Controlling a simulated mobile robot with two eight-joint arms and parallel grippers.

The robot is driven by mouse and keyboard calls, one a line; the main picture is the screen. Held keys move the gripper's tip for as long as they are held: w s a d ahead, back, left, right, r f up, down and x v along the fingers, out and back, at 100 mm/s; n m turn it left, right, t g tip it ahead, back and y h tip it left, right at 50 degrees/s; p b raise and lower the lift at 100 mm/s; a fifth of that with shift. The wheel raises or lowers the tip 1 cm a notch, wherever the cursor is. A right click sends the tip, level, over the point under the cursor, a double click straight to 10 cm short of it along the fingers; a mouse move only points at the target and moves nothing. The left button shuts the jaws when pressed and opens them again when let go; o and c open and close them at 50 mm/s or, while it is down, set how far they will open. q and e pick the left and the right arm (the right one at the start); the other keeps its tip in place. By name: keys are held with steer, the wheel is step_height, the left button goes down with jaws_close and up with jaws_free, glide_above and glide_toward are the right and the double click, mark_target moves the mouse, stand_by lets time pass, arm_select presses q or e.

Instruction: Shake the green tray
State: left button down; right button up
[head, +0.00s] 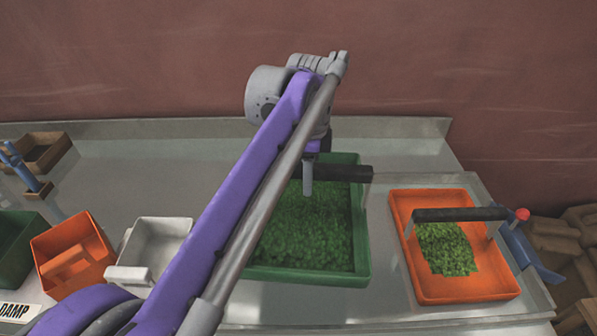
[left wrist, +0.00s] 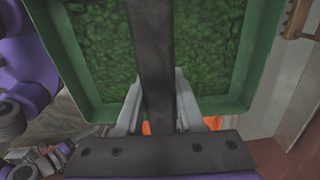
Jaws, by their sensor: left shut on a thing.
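The green tray (head: 361,244) sits at the middle of the metal table, filled with green leafy material (head: 300,228). A dark bar handle (head: 350,173) shows at its far side. My left gripper (head: 308,178) is at this handle, partly hidden behind my own arm, which crosses the tray's left part. In the left wrist view, my left gripper (left wrist: 158,110) has its two grey fingers on either side of the dark bar (left wrist: 152,50), shut on it, with the green tray (left wrist: 262,45) beyond. My right gripper does not show clearly in the head view.
An orange tray (head: 408,275) with green material and a dark handle (head: 460,214) stands at the right. A white container (head: 165,232), an orange bin (head: 72,255) and a dark green bin (head: 15,250) stand at the left. A brown wooden box (head: 45,152) is at the back left.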

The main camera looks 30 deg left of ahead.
arm_select(q)
steer(key=a, duration=0.5)
steer(key=d, duration=0.5)
steer(key=shift+d, duration=0.15)
